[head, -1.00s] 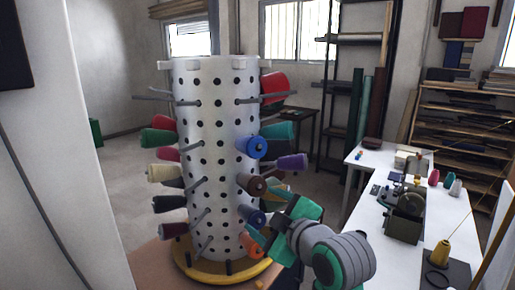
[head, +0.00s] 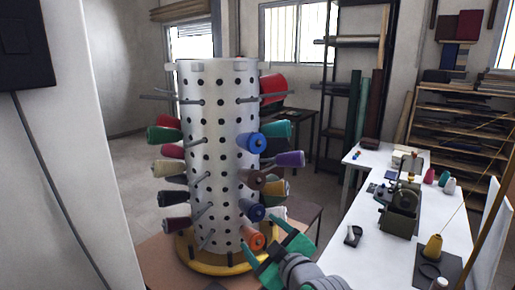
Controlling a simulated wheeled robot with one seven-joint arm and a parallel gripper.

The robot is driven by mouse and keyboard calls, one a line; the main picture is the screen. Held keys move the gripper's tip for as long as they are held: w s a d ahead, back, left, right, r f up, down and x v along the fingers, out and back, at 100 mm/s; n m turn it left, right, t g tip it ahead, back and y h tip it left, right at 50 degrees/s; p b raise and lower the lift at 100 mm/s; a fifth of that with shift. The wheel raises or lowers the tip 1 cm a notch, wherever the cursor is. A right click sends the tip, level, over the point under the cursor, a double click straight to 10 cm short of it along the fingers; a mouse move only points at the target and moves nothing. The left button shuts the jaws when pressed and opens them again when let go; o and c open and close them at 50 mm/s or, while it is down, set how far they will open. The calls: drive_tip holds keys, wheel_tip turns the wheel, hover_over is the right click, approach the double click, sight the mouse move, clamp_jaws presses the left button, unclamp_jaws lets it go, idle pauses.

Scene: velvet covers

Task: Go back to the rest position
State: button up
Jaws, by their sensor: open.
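My gripper (head: 270,246) is at the bottom middle of the head view, with its green fingers spread open and pointing up and left toward the thread stand. The stand is a white perforated cylinder (head: 218,135) on a round yellow base (head: 190,262). An orange spool (head: 254,238) on the stand's lower right side is close to the fingertips; I cannot tell whether they touch. A blue spool (head: 254,213) sits just above it. I see nothing held between the fingers.
More spools stick out on both sides of the stand, such as a purple one (head: 290,159) and a red one (head: 271,88). A white table (head: 385,250) with a machine (head: 400,212) stands to the right. A pale wall panel (head: 75,150) fills the left edge.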

drive_tip(key=s+f+m+h, duration=0.25)
drive_tip(key=s+f, duration=0.25)
drive_tip(key=f, duration=0.4)
drive_tip(key=s+f+m+t+h, duration=0.1)
drive_tip(key=s+f+m, duration=0.3)
drive_tip(key=f, duration=0.6)
drive_tip(key=s+f+m+h, duration=0.1)
drive_tip(key=s+f+m, duration=0.3)
drive_tip(key=f, duration=0.5)
drive_tip(key=s+f+m+h, duration=0.1)
drive_tip(key=s+f, duration=0.2)
drive_tip(key=s, duration=0.6)
drive_tip(key=s+f+h, duration=0.1)
drive_tip(key=s+f, duration=0.2)
drive_tip(key=s, duration=0.5)
drive_tip(key=a+v, duration=0.1)
drive_tip(key=v, duration=1.3)
drive_tip(key=shift+s+f, duration=0.2)
drive_tip(key=shift+s, duration=0.25)
